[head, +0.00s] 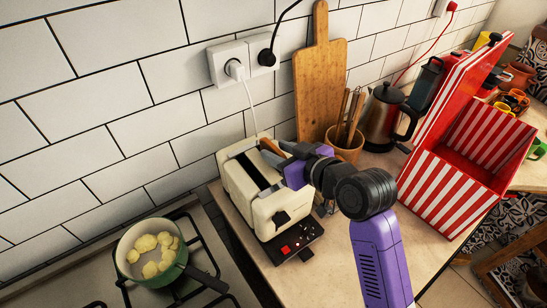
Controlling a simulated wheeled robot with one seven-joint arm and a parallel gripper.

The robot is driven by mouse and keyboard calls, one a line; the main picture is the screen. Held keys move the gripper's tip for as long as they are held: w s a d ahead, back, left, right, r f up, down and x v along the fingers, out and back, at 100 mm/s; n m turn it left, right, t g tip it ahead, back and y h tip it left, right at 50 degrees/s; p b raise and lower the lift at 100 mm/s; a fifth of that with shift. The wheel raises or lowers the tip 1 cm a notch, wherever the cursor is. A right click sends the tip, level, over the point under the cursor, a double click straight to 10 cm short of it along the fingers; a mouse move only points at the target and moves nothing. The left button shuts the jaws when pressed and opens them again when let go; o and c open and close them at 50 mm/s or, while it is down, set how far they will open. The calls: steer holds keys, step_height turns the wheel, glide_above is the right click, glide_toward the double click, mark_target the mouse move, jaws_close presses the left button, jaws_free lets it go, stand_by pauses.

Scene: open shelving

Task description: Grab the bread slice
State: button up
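A cream toaster (236,187) stands on the counter beside the stove, with a dark slot along its top. A small brown edge (269,146), which looks like the bread slice, shows at the toaster's back right top. Most of it is hidden. My gripper (275,152) reaches in from the right over the toaster, with its grey fingers right at the brown edge. My purple wrist and arm hide part of the toaster's right side. I cannot tell whether the fingers are closed on the slice or apart from it.
A green pan (128,264) with yellow pieces sits on the stove at the lower left. A wooden board (318,85), a utensil pot (345,150), a kettle (383,118) and a red-striped box (447,190) stand right of the toaster. A white plug cord (249,100) hangs behind it.

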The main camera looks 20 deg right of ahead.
steer(key=shift+w+a+f, duration=0.1)
steer(key=shift+w+f, duration=0.1)
steer(key=shift+w, duration=0.25)
jaws_close()
step_height(320, 180, up, 20)
steer(key=shift+b, duration=0.3)
stand_by(0.4)
